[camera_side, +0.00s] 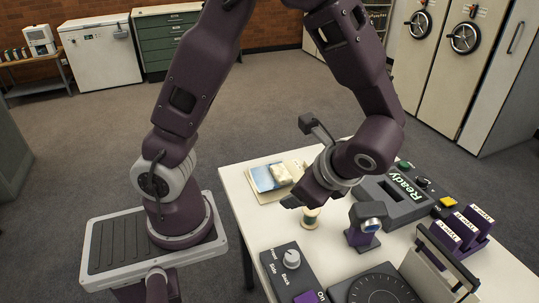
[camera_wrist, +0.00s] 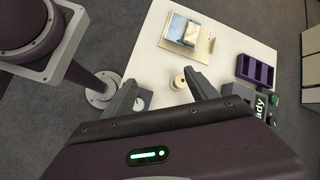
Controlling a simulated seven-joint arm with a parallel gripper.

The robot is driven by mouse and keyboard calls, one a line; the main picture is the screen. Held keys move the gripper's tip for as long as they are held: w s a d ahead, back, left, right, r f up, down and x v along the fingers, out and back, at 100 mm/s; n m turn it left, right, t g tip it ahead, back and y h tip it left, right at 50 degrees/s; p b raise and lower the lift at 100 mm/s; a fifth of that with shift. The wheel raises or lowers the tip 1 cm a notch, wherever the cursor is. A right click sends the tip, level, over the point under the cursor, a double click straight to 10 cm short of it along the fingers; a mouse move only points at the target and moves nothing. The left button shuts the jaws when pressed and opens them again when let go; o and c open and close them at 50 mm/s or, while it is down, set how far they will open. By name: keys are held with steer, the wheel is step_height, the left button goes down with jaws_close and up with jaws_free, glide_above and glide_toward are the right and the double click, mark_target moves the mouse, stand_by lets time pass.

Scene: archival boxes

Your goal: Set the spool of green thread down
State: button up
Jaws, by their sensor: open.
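The spool of green thread (camera_side: 310,218) stands upright on the white table (camera_side: 240,190), just below my gripper (camera_side: 303,202) in the side view. In the wrist view the spool (camera_wrist: 178,81) shows between my gripper's fingertips (camera_wrist: 160,78), closer to the right finger. The gripper is open, with a clear gap between the left finger and the spool. I cannot tell whether the right finger touches the spool. The top of the spool is partly hidden by the gripper in the side view.
A folder with a picture and a pale item (camera_side: 270,178) lies behind the spool. A purple stand with a round lens (camera_side: 366,226) is close to its right. A "Ready" device (camera_side: 395,195), a knob box (camera_side: 290,264) and a dark turntable (camera_side: 378,290) surround the area.

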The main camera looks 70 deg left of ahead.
steer(key=s+d+r+n+t+h, duration=0.1)
steer(key=s+r+n+t+h, duration=0.5)
steer(key=s+r+n, duration=0.3)
step_height(320, 180, up, 4)
steer(key=shift+d+n+h, duration=0.2)
steer(key=shift+n+h, duration=0.6)
steer(key=shift+n, duration=0.4)
